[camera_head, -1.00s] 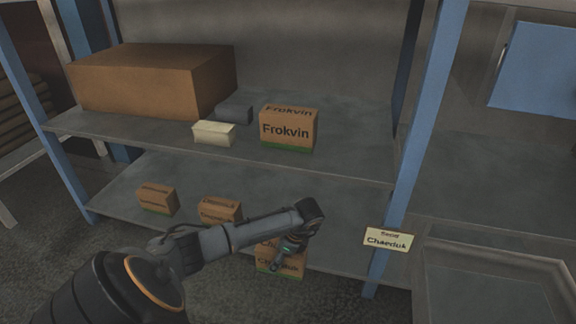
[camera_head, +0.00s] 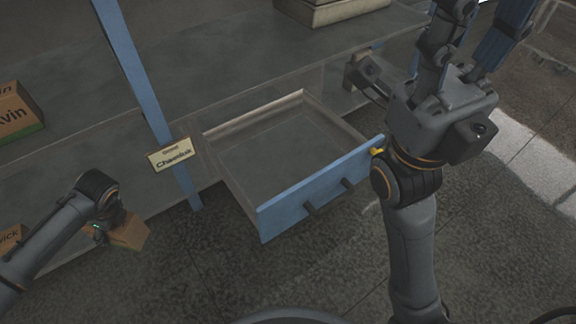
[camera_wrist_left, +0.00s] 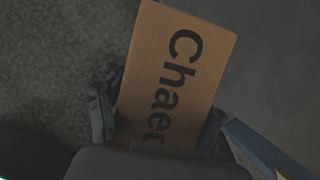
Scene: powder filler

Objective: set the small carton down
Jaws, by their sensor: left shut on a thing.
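The small brown carton (camera_head: 130,232) is in my left gripper (camera_head: 108,228), in front of the shelf and left of the open drawer. In the left wrist view its face (camera_wrist_left: 175,75) shows the start of "Chaed…", and the fingers sit on both sides of it. The carton is held in the air, clear of the shelf. My right arm stands at the right of the head view, right of the drawer. Its fingers are not clear enough to tell their state.
A blue-fronted drawer (camera_head: 318,195) is pulled out and empty. A "Chaeduk" label (camera_head: 170,155) is on the blue post (camera_head: 150,80) left of it. A "Frokvin" carton (camera_head: 18,112) sits on the shelf at far left. Pale boxes (camera_head: 330,10) stand at the top.

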